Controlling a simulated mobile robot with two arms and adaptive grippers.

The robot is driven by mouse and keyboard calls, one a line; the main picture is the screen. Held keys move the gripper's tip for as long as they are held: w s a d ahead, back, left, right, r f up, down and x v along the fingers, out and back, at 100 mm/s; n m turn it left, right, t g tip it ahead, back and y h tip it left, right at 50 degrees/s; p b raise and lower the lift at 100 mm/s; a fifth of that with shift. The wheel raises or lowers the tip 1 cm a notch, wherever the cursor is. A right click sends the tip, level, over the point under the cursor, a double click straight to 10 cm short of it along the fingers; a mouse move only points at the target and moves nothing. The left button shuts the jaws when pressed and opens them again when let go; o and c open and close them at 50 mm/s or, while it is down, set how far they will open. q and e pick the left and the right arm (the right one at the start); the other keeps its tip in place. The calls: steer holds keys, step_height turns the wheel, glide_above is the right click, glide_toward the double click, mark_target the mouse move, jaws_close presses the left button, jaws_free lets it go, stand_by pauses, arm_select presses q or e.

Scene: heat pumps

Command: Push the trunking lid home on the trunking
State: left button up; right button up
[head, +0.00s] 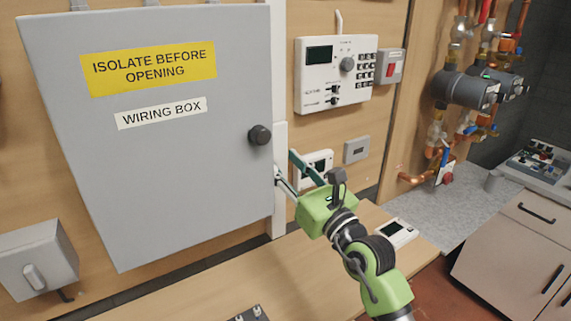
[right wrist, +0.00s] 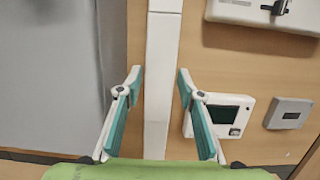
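The white trunking (head: 279,215) runs vertically up the wooden board, just right of the wiring box. In the right wrist view the white strip (right wrist: 160,85) stands upright in the middle. A seam crosses it near the top of that view; I cannot tell clearly which part is the lid or how far it is seated. My right gripper (head: 285,162) is in front of the strip. In the right wrist view its open fingers (right wrist: 159,75) lie on either side of the strip, with small gaps and nothing held. My left gripper is not in view.
The grey wiring box (head: 150,170) with its black knob (head: 259,135) stands close on the left. A white controller (head: 335,75) and a small white display unit (head: 315,168) are on the right. A wooden bench (head: 200,285) lies below, with a handheld device (head: 397,232).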

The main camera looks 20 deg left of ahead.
steer(key=shift+s+d, duration=0.1)
steer(key=shift+d, duration=0.05)
steer(key=shift+p+v, duration=0.55)
steer(key=shift+v, duration=0.2)
steer(key=shift+w+d+r+b, duration=0.1)
steer(key=shift+w+d+b, duration=0.15)
steer(key=shift+b, duration=0.05)
steer(key=shift+w+d+b, duration=0.45)
steer(key=shift+w+d, duration=0.25)
steer(key=shift+w, duration=0.2)
steer(key=r+p+v, duration=0.2)
steer(key=p+v, duration=0.2)
steer(key=v, duration=0.9)
steer(key=shift+s+d+r, duration=0.4)
steer(key=shift+d, duration=0.2)
